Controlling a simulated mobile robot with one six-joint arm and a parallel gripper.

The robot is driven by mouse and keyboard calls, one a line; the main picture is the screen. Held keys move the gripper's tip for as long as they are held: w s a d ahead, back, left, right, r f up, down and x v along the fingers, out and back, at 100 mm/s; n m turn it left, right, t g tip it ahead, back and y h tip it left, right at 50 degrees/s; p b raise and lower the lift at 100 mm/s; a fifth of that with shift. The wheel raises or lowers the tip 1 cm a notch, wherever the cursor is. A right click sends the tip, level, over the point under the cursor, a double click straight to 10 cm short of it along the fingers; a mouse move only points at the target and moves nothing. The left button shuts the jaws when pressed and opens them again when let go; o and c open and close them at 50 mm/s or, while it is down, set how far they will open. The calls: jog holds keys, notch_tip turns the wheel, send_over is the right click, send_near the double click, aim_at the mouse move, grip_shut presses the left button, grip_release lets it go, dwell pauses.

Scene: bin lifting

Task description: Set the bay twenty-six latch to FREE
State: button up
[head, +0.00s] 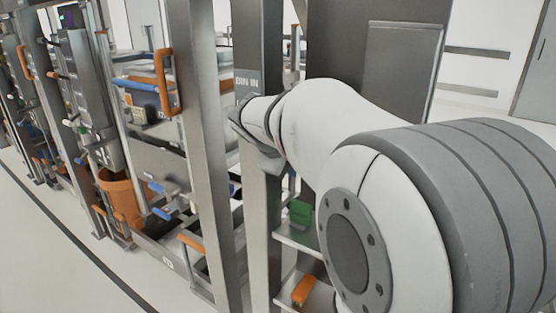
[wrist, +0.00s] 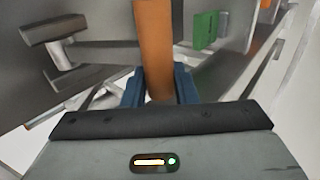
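In the wrist view an orange bar-shaped handle (wrist: 155,40) runs down between the two blue fingers of my gripper (wrist: 158,85). The fingers sit close together against its sides, and I see no clear gap. In the head view my gripper (head: 256,150) is at the rack's upright post, with its fingers and the handle hidden from sight. A label plate (head: 247,82) is on that post just above the gripper; I cannot read a bay number on it. No FREE marking is readable in either view.
In the wrist view a grey T-shaped metal part (wrist: 53,29) is on the left and a green block (wrist: 206,30) on the right. In the head view a green block (head: 300,212) and an orange handle (head: 304,290) are below my arm. Open floor lies at left.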

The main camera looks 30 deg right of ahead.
jog(key=shift+o, duration=1.4)
jog(key=shift+w+d+f, duration=0.1)
jog(key=shift+w+f, duration=0.1)
jog(key=shift+f, duration=0.1)
jog(key=shift+o, duration=0.6)
jog(key=shift+s+r, duration=0.1)
jog(key=shift+r, duration=0.05)
jog(key=p+v, duration=0.1)
jog(key=v, duration=0.6)
jog(key=shift+a+r, duration=0.3)
jog(key=shift+s, duration=0.1)
jog(key=s+a+f+m+g+y+p, duration=0.1)
jog(key=s+a+f+m+y+p, duration=0.1)
jog(key=s+a+p, duration=0.4)
jog(key=s+a+f+m+g+y+p, duration=0.1)
jog(key=s+a+f+m+y+p, duration=0.2)
jog(key=s, duration=0.7)
jog(key=a+m+y+p, duration=0.1)
jog(key=a+y+p, duration=0.1)
jog(key=a+p, duration=0.1)
jog(key=shift+s+p, duration=0.15)
jog(key=shift+p, duration=0.35)
jog(key=shift+s+a+f, duration=0.1)
jog(key=shift+f, duration=0.15)
jog(key=shift+c, duration=0.4)
